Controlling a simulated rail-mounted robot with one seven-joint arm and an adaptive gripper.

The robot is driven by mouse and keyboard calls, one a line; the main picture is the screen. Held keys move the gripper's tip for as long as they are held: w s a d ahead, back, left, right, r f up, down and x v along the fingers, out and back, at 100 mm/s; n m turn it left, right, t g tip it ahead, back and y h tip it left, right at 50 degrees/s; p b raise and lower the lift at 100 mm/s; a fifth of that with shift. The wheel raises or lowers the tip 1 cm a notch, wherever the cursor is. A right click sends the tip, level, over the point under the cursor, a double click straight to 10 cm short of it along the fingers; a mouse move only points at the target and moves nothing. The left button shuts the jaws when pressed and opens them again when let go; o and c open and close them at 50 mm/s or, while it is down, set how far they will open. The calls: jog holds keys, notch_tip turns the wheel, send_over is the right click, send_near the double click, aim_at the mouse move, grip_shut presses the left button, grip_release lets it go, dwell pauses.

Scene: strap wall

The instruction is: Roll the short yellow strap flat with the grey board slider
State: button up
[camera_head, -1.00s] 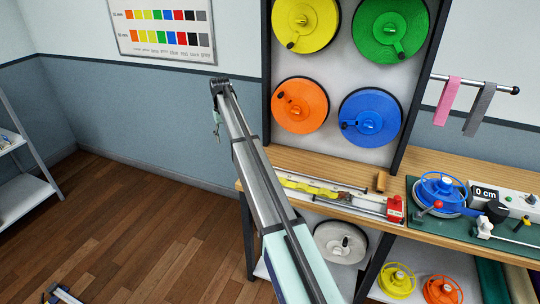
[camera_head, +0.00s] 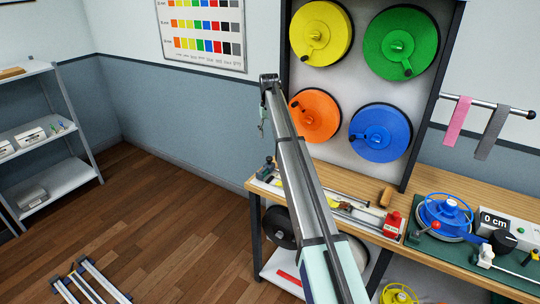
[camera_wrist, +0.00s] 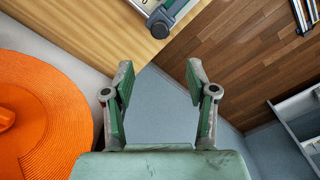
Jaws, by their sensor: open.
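The flattening board (camera_head: 366,211) lies along the front of the wooden bench. A dark grey slider (camera_head: 267,168) with a knob sits at its left end. It seems to be the grey part (camera_wrist: 172,18) at the top of the wrist view. My gripper (camera_head: 262,130) is in the air beside the orange reel. In the wrist view my gripper (camera_wrist: 158,75) is open and empty, apart from the slider.
The orange reel (camera_head: 318,117) hangs on the rack close to my gripper, beside yellow, green and blue reels. A red block (camera_head: 391,225) is at the board's right end. A wooden block (camera_head: 386,196) stands behind it.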

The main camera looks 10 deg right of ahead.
aim_at(269, 157)
notch_tip(269, 157, down, 12)
jog(key=p, duration=0.3)
jog(key=shift+f, duration=0.2)
grip_shut()
